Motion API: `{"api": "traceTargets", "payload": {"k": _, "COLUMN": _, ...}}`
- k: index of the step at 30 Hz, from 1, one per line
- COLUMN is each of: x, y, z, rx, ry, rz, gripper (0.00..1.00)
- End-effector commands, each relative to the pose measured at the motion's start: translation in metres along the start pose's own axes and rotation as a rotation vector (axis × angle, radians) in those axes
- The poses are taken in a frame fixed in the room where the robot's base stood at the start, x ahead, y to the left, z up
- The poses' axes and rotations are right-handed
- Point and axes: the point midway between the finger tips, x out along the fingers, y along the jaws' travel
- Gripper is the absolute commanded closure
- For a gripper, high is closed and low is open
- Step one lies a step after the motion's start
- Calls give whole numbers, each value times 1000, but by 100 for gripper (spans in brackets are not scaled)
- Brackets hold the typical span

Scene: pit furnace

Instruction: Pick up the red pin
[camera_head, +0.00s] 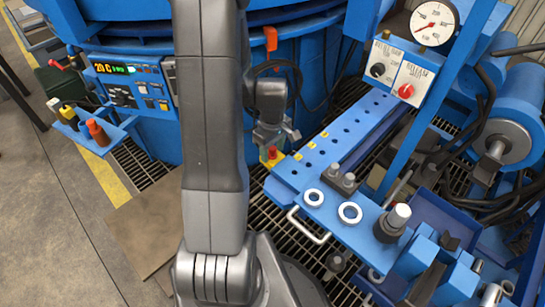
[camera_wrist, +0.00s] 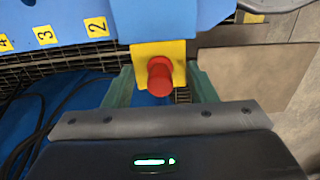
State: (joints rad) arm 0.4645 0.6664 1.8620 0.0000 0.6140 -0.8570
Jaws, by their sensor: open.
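The red pin (camera_wrist: 160,77) stands on a yellow patch (camera_wrist: 178,50) at the end of the blue perforated bar. In the wrist view it shows between the two greenish fingers of my gripper (camera_wrist: 160,84), one on each side with gaps. My gripper is open and holds nothing. In the head view the red pin (camera_head: 272,152) shows small at the bar's near-left end, just below my gripper (camera_head: 274,140). I cannot tell whether the fingertips are level with the pin.
The blue perforated bar (camera_head: 322,147) has numbered yellow labels. Two metal rings (camera_head: 350,212) and a round-topped post (camera_head: 399,217) sit to the right. A control panel (camera_head: 130,82) and a small shelf with an orange-brown object (camera_head: 97,131) are at left. Cables (camera_wrist: 50,115) lie at left in the wrist view.

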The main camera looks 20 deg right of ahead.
Motion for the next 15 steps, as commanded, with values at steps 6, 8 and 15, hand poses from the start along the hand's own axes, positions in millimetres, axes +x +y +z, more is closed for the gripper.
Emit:
{"api": "traceTargets", "payload": {"k": 6, "x": 0, "y": 0, "z": 0, "rx": 0, "ry": 1, "rz": 1, "gripper": 52}}
{"api": "traceTargets", "payload": {"k": 8, "x": 0, "y": 0, "z": 0, "rx": 0, "ry": 1, "rz": 1, "gripper": 64}}
{"api": "traceTargets", "payload": {"k": 15, "x": 0, "y": 0, "z": 0, "rx": 0, "ry": 1, "rz": 1, "gripper": 100}}
